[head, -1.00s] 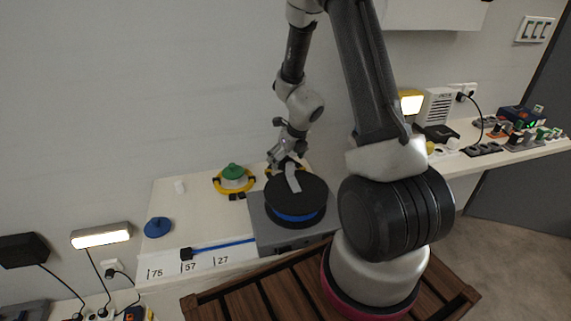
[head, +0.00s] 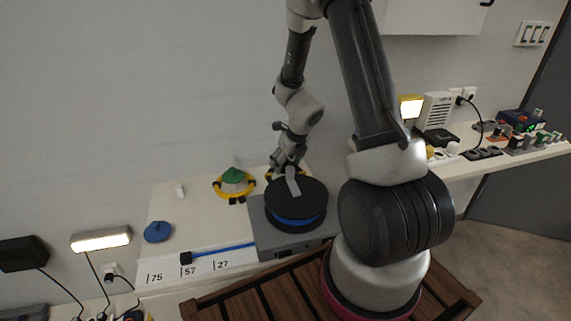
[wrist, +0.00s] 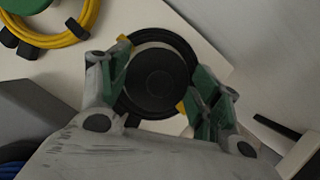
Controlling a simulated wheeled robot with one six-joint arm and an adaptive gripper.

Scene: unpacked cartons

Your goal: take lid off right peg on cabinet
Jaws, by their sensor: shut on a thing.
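A black round lid (wrist: 157,78) with a ringed top lies between the two green-padded fingers of my gripper (wrist: 164,88) in the wrist view. My gripper is shut on its sides. In the head view my gripper (head: 284,168) is at the back right of the white cabinet top (head: 205,215), and it hides the lid there. Whether the lid is clear of the peg beneath cannot be told. To the left stands a green-topped piece (head: 234,176) with a yellow coil (head: 220,191) around it; the coil also shows in the wrist view (wrist: 75,35).
A grey box (head: 262,236) carrying a large black disc (head: 296,192) with a blue band stands in front of my gripper. A blue disc (head: 158,231) and a small white piece (head: 179,190) are at the left. The wall is close behind.

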